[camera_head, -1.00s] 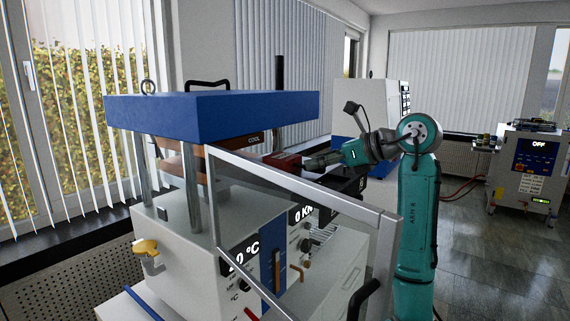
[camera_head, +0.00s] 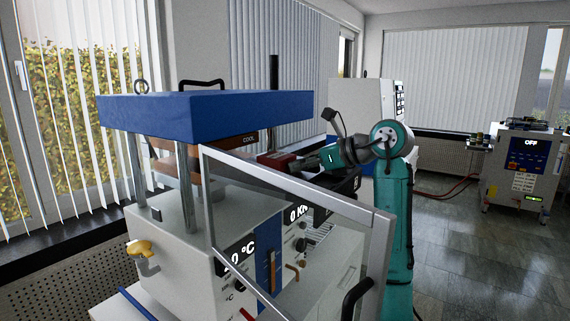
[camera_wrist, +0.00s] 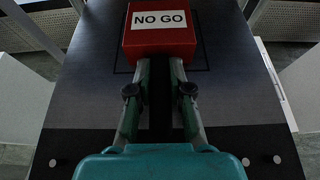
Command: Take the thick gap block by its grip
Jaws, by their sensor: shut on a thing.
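The gap block is a red block (camera_wrist: 160,42) with a white "NO GO" label, at the top middle of the wrist view. In the head view the red block (camera_head: 275,160) shows partly, behind the raised glass door's frame. My gripper (camera_wrist: 160,70) is shut at the block's near end, its two fingers reaching the block's near side. The grip between the fingers is dark and hard to make out. In the head view my gripper (camera_head: 303,164) comes in from the right. The block is over a dark flat surface (camera_wrist: 88,75); I cannot tell whether it touches it.
A heated press with a blue top plate (camera_head: 215,114) and steel columns stands at left. Its glass door frame (camera_head: 300,187) stands in front of the block. A white cabinet machine (camera_head: 368,105) stands behind, and another machine (camera_head: 525,168) at far right. The right floor is free.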

